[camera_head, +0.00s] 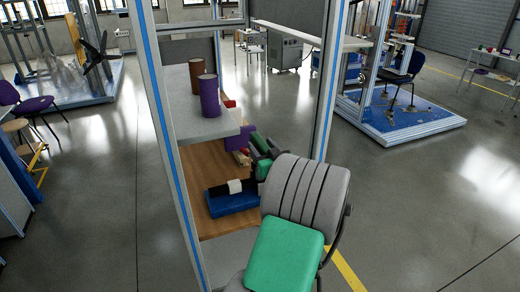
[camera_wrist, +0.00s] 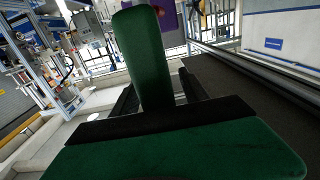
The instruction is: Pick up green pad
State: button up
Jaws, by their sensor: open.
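In the wrist view, my gripper (camera_wrist: 158,82) appears as two dark, parallel finger-like parts standing apart beyond a black bar. An upright dark green block (camera_wrist: 143,55) stands between them in the picture, and a wide green surface (camera_wrist: 200,155) fills the bottom. I see no contact with the pad in the head view.
A purple cylinder (camera_head: 209,97) stands on the grey top.

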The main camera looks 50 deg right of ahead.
jog(key=shift+w+d, duration=0.15)
jog(key=shift+w, duration=0.2)
grip_shut()
dwell(0.3)
